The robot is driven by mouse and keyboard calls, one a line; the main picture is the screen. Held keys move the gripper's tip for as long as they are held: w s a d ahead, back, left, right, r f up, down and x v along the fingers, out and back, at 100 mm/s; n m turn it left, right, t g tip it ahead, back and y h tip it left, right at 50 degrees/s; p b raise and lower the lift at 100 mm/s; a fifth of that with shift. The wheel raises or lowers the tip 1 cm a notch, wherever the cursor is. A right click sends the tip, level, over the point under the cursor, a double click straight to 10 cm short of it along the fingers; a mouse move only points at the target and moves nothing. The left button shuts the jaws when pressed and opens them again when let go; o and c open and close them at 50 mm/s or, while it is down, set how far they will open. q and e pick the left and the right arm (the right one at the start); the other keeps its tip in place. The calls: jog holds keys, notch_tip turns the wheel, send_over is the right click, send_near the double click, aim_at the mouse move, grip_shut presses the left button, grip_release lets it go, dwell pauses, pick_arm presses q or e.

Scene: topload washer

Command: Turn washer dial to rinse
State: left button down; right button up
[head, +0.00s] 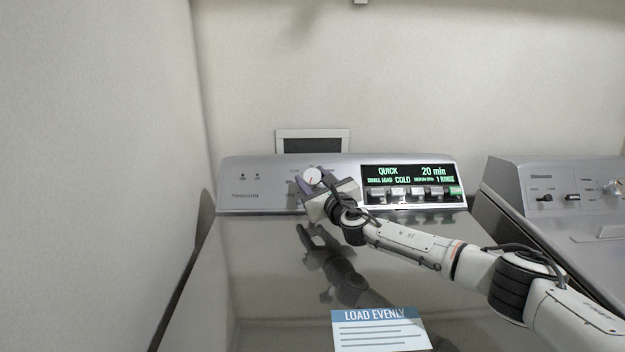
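The washer's round white dial (313,175) has a red pointer mark and sits on the silver control panel, left of the display (413,180). The lit display reads QUICK, 20 min, COLD and 1 RINSE. My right gripper (314,181) is at the dial, with its dark purple fingers apart on either side of it. I cannot tell whether they touch the dial or are closed on it. The gripper body covers the panel just below and right of the dial. The labels around the dial are too small or covered to read. My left gripper is not in view.
Several push buttons (410,192) line the display's lower edge, close to my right wrist. The glossy lid (260,290) bears a LOAD EVENLY label (380,330) and reflects my arm. A second machine (575,190) stands at the right. A wall rises at the left.

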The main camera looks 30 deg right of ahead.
jog(key=shift+c, duration=1.4)
jog(key=shift+m+h, duration=0.4)
jog(key=shift+m, duration=0.1)
jog(key=shift+a+m+h, duration=0.1)
jog(key=shift+m+h, duration=0.6)
jog(key=shift+m, duration=0.1)
jog(key=shift+f+m+g+h, duration=0.1)
jog(key=shift+m+g+h, duration=0.2)
jog(key=shift+m+h, duration=0.75)
jog(key=m+g+h+b, duration=0.1)
jog(key=m+h, duration=0.2)
jog(key=m, duration=0.1)
jog(key=shift+f, duration=0.1)
jog(key=shift+m+g+h+b, duration=0.8)
jog(key=shift+m+g+h, duration=0.15)
jog(key=shift+m, duration=0.2)
